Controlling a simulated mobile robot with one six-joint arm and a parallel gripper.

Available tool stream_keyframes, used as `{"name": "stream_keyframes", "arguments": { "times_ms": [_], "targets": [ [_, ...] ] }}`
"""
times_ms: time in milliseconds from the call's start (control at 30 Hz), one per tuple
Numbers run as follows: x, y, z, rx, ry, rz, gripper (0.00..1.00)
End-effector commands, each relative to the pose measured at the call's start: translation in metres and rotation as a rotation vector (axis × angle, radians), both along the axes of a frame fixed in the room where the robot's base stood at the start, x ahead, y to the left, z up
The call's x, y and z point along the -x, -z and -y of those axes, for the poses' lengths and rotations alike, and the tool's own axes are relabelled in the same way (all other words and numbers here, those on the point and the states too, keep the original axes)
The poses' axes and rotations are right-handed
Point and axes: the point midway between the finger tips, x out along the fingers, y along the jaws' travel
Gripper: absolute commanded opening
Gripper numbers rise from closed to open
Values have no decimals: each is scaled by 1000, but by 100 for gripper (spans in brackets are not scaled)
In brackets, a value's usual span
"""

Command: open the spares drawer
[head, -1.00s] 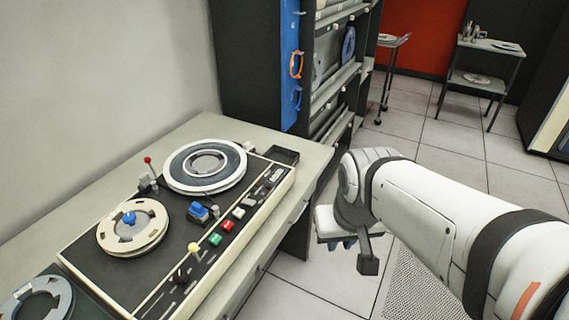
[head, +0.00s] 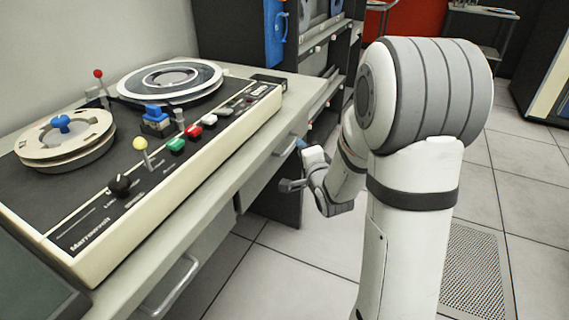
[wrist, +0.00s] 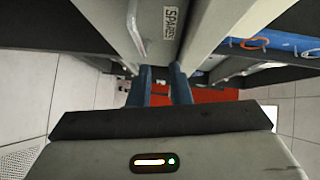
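The spares drawer (wrist: 170,45) shows in the wrist view with its SPARES label and a pale bar handle (wrist: 137,30). It looks shut. In the head view, the far drawer (head: 262,178) under the desktop has a handle (head: 287,146) close to my gripper (head: 301,158). In the wrist view my gripper (wrist: 160,70) has its two blue fingers apart, with nothing seen between them. The handle lies just ahead of the left finger; I cannot tell whether they touch. My arm partly hides the area beside the gripper in the head view.
The desk (head: 225,170) carries a tape machine (head: 150,160) with reels and coloured switches. A nearer drawer handle (head: 172,287) juts out at the lower left. A dark rack (head: 235,40) stands behind. Tiled floor (head: 285,265) is free right of the desk.

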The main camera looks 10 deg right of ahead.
Motion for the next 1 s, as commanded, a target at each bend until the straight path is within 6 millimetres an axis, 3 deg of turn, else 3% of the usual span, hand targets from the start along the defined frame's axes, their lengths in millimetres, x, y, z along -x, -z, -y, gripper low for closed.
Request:
{"name": "stream_keyframes", "arguments": {
  "times_ms": [33, 200, 433, 800, 1000],
  "targets": [
    [-3, 29, 0, -67, -4, 36, 18],
    [-7, 49, -3, -247, -37, 148, 18],
    [-17, 49, -5, -318, -56, 192, 18],
    [-71, 42, -13, -317, -56, 192, 18],
    [-83, 39, -15, -317, -56, 190, 18]
  ]
}}
